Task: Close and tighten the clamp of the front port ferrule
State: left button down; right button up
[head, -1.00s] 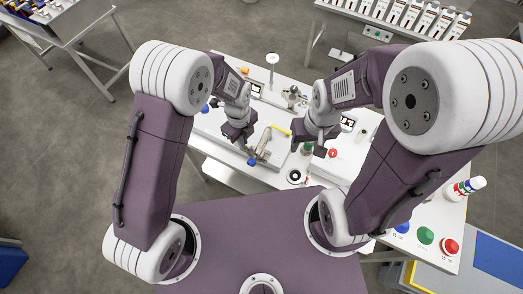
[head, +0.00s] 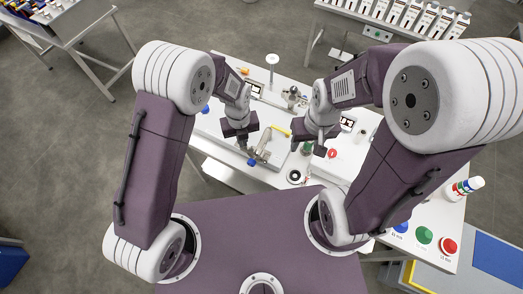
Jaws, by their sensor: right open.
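A small metal fitting (head: 265,149) with a blue knob (head: 252,162) at its near end lies near the front edge of the white table; it may be the front port ferrule with its clamp, but it is too small to make out the clamp's state. My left gripper (head: 243,143) points down just left of and behind the blue knob; its fingers are too small and dark to judge, and I cannot tell whether it touches the fitting. My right gripper (head: 319,150) is open, to the right of the fitting and apart from it.
A yellow handle (head: 279,130) lies behind the fitting. A green-topped part (head: 307,147) and a red knob (head: 332,153) are close to my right gripper. A black ring (head: 294,176) is at the table's front edge. Green (head: 425,235) and red (head: 450,246) buttons sit at right.

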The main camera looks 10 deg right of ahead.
pick_arm(q)
jog(key=shift+m, duration=1.2)
jog(key=shift+m, duration=1.1)
jog(key=c, duration=1.6)
grip_release()
jog(key=shift+o, duration=0.2)
jog(key=shift+w, duration=0.1)
